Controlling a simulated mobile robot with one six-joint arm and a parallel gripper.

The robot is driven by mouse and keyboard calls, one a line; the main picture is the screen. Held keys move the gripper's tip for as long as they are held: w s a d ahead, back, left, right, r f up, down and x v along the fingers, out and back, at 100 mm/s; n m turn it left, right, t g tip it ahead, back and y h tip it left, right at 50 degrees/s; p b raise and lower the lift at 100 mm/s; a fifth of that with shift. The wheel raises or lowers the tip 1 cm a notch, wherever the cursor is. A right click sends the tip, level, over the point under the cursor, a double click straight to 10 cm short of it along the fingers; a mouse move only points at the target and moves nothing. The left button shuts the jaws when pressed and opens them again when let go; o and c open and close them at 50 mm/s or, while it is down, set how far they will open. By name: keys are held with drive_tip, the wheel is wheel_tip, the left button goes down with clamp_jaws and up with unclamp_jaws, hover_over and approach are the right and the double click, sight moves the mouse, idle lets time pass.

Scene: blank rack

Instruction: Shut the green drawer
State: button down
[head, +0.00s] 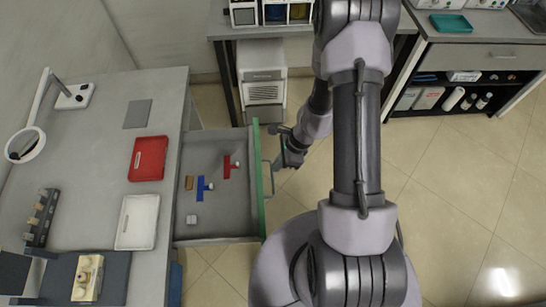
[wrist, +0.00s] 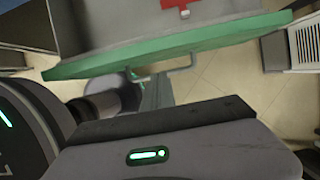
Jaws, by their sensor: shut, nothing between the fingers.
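The green drawer (head: 260,190) stands pulled out from the grey desk on the left, its green front facing right. Its grey inside holds red and blue pieces, a small brown block and a pale block. A thin bar handle (head: 271,178) sticks out from the front. My gripper (head: 281,160) is shut and empty, just outside the front by the handle's far part. In the wrist view the green front (wrist: 165,50) crosses the top and the handle (wrist: 180,68) shows below it. I cannot tell whether the fingers touch the handle.
The desk (head: 112,110) bears a red tray (head: 148,158), a white tray (head: 137,222) and a magnifier lamp (head: 26,145). A white cabinet unit (head: 262,85) stands behind the drawer. Tiled floor (head: 450,200) is open to the right of my arm.

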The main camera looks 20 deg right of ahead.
drive_tip(key=s+b+x, duration=0.1)
drive_tip(key=b+x, duration=0.2)
drive_tip(key=x, duration=0.4)
drive_tip(key=shift+w+f, duration=0.15)
drive_tip(key=shift+w, duration=0.4)
drive_tip(key=shift+a, duration=0.15)
